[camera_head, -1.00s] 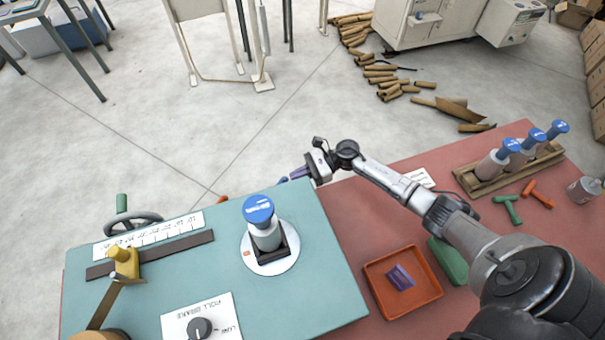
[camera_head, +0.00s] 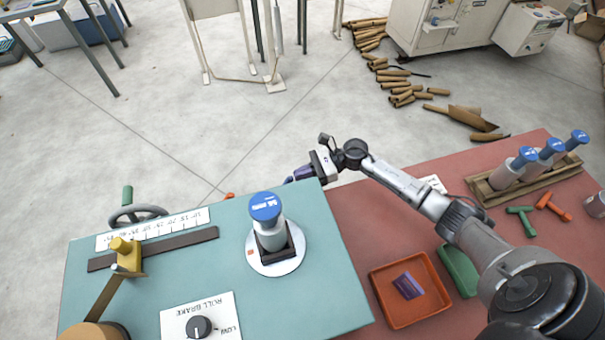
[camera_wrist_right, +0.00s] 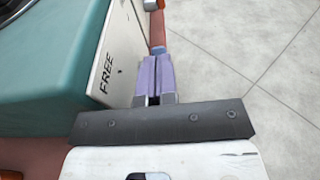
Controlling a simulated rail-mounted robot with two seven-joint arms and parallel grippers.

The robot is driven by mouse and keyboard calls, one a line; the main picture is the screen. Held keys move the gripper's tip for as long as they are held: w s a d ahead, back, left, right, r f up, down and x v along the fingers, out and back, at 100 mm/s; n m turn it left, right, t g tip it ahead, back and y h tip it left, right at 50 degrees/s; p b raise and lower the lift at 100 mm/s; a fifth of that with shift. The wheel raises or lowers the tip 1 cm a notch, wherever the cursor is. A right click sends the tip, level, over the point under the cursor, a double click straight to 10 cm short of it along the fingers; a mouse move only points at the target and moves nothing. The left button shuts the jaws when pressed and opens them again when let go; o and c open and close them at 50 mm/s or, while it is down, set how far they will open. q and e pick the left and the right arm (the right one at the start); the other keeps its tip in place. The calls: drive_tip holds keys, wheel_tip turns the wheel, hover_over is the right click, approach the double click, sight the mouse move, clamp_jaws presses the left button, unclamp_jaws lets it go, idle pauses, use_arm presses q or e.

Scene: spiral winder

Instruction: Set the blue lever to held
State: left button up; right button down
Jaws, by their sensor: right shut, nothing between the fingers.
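A small blue piece (camera_head: 288,180), which looks like part of the blue lever, shows at the back edge of the teal-topped machine (camera_head: 330,295). Most of the lever is hidden behind the machine. My right gripper (camera_head: 300,174) is at the machine's back right corner, very close to this piece; I cannot tell whether they touch. In the right wrist view its purple fingers (camera_wrist_right: 154,75) are shut and empty beside a white plate (camera_wrist_right: 108,72) marked FREE. My left gripper is not in view.
A blue-capped cylinder (camera_head: 265,208) stands on the machine top, near a knob (camera_head: 198,327) on the brake plate. An orange tray (camera_head: 378,298) and a wooden rack (camera_head: 480,190) of similar cylinders sit on the red table. Open floor lies behind the machine.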

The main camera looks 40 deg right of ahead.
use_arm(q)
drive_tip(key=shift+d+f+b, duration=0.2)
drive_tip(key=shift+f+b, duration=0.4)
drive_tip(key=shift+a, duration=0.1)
use_arm(e)
drive_tip(key=v, duration=1.4)
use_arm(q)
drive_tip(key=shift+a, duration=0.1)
